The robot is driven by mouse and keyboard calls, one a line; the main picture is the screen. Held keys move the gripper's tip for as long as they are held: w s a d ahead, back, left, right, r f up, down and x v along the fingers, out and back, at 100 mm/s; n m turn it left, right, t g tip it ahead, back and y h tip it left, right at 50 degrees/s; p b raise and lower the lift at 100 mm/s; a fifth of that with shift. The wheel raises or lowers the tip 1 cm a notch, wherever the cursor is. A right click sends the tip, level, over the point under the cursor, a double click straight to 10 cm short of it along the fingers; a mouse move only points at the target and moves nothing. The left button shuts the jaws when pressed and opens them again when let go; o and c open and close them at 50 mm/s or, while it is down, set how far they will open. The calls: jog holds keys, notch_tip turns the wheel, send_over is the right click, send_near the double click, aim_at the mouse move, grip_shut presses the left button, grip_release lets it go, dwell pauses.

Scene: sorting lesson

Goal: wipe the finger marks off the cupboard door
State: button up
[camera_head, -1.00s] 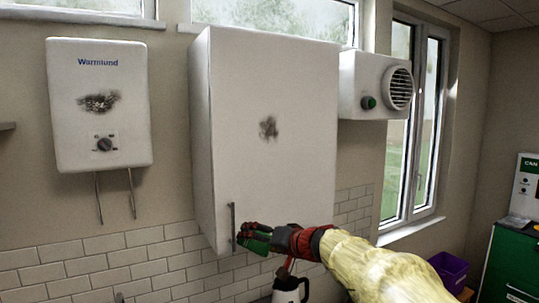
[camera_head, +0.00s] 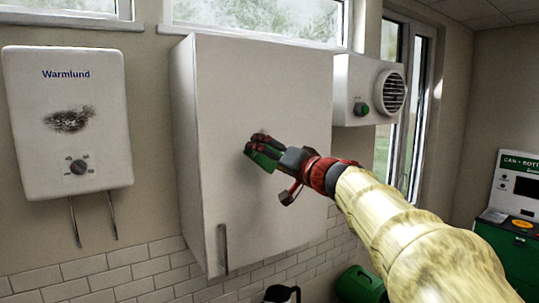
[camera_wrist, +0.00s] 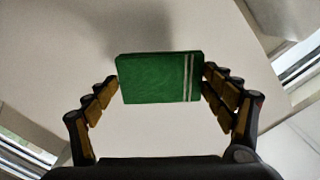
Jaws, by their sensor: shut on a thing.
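The white cupboard door (camera_head: 285,90) faces me in the middle of the head view, with its upright handle (camera_head: 223,248) low on the left. My gripper (camera_head: 256,148) is in front of the middle of the door. It is shut on a green block (camera_wrist: 155,78) with pale stripes near one end, which looks like a sponge or cloth; it also shows in the head view (camera_head: 262,161). The part of the door where the dark finger marks were is hidden behind my gripper. I cannot tell whether the block touches the door.
A white water heater (camera_head: 100,150) with a dark smudge hangs at the left. A white vent unit (camera_head: 350,80) is right of the cupboard. A black-topped jug (camera_head: 282,293) and a green object (camera_head: 360,285) are below. A green-and-white machine (camera_head: 510,220) stands at the far right.

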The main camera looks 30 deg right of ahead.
jog(key=shift+w+a+p, duration=0.15)
jog(key=shift+w+p, duration=0.8)
jog(key=shift+w, duration=1.5)
jog(key=shift+w+b, duration=0.45)
jog(key=shift+w, duration=0.5)
jog(key=d+b, duration=0.3)
jog(key=d, duration=0.4)
jog(key=shift+d, duration=0.2)
jog(key=shift+w+f+b, duration=0.1)
jog(key=shift+b, duration=0.4)
jog(key=shift+a, duration=0.15)
